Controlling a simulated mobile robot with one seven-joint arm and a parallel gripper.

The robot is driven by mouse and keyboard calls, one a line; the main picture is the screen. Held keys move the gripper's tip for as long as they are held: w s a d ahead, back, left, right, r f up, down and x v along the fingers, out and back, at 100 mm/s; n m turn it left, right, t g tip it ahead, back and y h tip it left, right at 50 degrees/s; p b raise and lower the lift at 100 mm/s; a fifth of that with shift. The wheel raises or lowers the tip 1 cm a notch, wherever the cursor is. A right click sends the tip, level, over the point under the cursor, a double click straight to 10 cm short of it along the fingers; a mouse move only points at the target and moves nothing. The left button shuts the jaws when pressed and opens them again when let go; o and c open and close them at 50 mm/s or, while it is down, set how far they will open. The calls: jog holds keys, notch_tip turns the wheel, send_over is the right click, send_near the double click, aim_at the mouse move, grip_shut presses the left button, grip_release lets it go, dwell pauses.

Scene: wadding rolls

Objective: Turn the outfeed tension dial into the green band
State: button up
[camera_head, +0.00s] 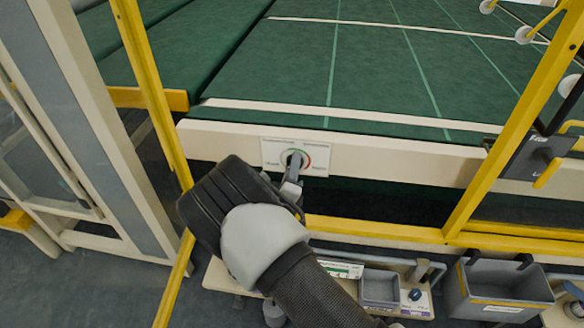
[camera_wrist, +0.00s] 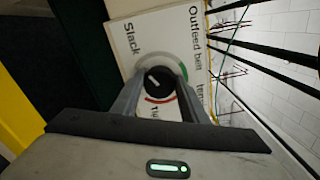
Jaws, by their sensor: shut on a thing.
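The outfeed tension dial (camera_wrist: 157,80) is a round black knob with a short white mark, on a white plate (camera_wrist: 118,37) reading "Outfeed belt" and "Slack". Around the knob are a pale stretch, a green band (camera_wrist: 184,70) on the right and a red band (camera_wrist: 156,100) at the bottom, by partly hidden "Tight" lettering. The white mark sits left of the knob's middle, apart from the green band; which way it points I cannot tell. My gripper (camera_wrist: 160,92) is shut on the knob, one finger on each side. In the head view my gripper (camera_head: 292,172) covers part of the dial.
The plate sits on a cream beam (camera_head: 400,160) below green belts (camera_head: 350,70). Yellow guard bars (camera_head: 150,90) frame the opening left, right and below. Grey bins (camera_head: 500,300) stand at the lower right.

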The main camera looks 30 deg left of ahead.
jog(key=shift+w+d+f+m+b, duration=0.15)
jog(key=shift+m+b, duration=1.75)
jog(key=shift+m, duration=2.35)
jog(key=shift+s+d+r+m+b, duration=0.1)
jog(key=shift+m+b, duration=1.8)
jog(key=shift+m, duration=2.4)
jog(key=shift+w+d+f+m+b, duration=0.15)
jog(key=shift+m+b, duration=1.75)
jog(key=shift+m, duration=2.35)
jog(key=shift+s+r, duration=0.1)
jog(key=shift+r, duration=0.05)
jog(key=o, duration=1)
jog(key=shift+o, duration=0.2)
